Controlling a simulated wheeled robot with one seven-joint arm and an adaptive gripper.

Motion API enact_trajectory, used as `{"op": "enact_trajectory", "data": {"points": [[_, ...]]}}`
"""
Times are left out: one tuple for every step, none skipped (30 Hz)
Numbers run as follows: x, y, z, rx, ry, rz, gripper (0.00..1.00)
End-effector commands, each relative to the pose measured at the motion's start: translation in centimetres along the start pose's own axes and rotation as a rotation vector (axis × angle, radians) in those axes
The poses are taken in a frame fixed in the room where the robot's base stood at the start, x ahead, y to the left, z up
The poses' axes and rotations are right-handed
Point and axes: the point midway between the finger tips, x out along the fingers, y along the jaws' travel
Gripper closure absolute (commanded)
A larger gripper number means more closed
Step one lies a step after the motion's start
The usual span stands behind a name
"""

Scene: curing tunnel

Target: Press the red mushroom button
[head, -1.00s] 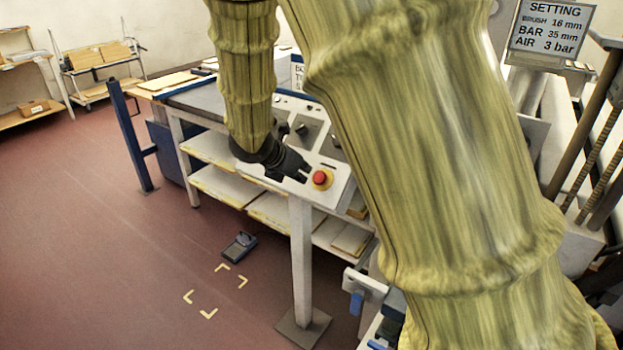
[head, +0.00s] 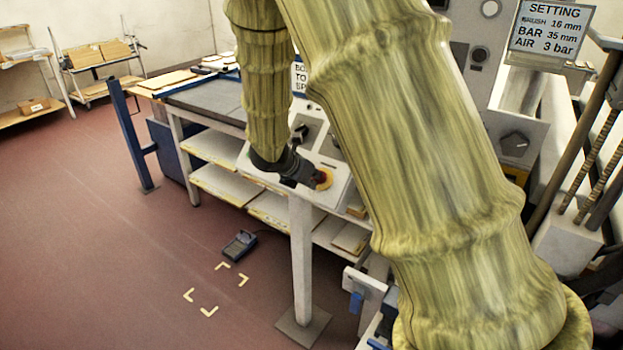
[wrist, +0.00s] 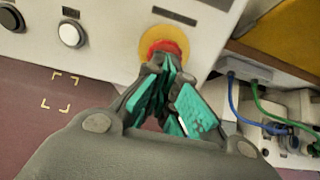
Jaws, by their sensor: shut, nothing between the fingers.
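The red mushroom button (wrist: 163,47) sits on a yellow round base on the pale control panel (wrist: 105,30). In the wrist view my gripper (wrist: 165,66) is shut, with its fingertips at the near edge of the red cap and covering part of it. I cannot tell for sure whether they touch it. In the head view the gripper (head: 313,178) reaches the button from the left. Only the yellow base (head: 325,180) and a little of the red show there; the rest of the cap is hidden behind the fingers.
Blue and green cables (wrist: 265,112) run below a shelf at the right. A sign headed SETTING (head: 551,28) stands at the back right. The floor (head: 90,250) at the left is mostly clear.

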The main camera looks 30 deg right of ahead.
Motion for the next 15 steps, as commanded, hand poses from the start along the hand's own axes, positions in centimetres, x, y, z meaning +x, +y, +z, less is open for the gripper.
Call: {"op": "enact_trajectory", "data": {"points": [[0.1, 0.0, -0.1, 0.000, -0.001, -0.001, 1.00], [0.3, 0.0, -0.1, 0.000, -0.001, -0.001, 1.00], [0.6, 0.0, -0.1, 0.000, -0.001, -0.001, 1.00], [0.8, 0.0, -0.1, 0.000, -0.001, -0.001, 1.00], [1.1, 0.0, -0.2, -0.001, -0.002, -0.001, 1.00], [1.4, 0.0, -0.2, -0.001, -0.003, -0.001, 1.00], [1.6, 0.0, -0.2, -0.001, -0.002, -0.001, 1.00], [1.9, 0.0, -0.2, -0.001, -0.002, -0.001, 1.00], [2.1, 0.0, -0.1, 0.000, -0.002, -0.001, 1.00], [2.1, 0.0, -0.1, 0.000, -0.002, -0.001, 1.00], [2.1, 0.0, -0.1, 0.000, -0.001, 0.000, 1.00], [2.1, 0.0, 0.0, 0.000, 0.000, 0.000, 1.00], [2.1, 0.0, 0.0, 0.000, 0.000, 0.000, 1.00], [2.1, 0.0, -0.1, 0.000, 0.000, 0.000, 1.00], [2.1, 0.0, -0.1, 0.000, 0.001, -0.001, 1.00]]}}
